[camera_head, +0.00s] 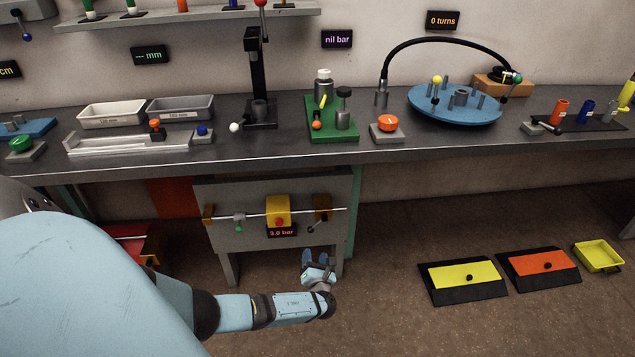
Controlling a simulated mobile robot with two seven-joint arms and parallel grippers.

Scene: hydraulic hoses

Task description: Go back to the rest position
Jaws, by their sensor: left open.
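My left gripper (318,262) is at the lower middle of the head view, on the end of my blue left arm. It is open, with its two fingertips pointing up and apart. I see nothing between the fingers. It hangs below the bench top, in front of the lower right part of the grey panel (225,233) under the bench. My right gripper is not in the head view.
The dark bench (280,152) carries trays, a green fixture (333,118) and a blue round table (455,104). A yellow pedal (462,274), an orange pedal (539,268) and a yellow tray (598,256) lie on the floor at right. Floor (385,320) right of my gripper is clear.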

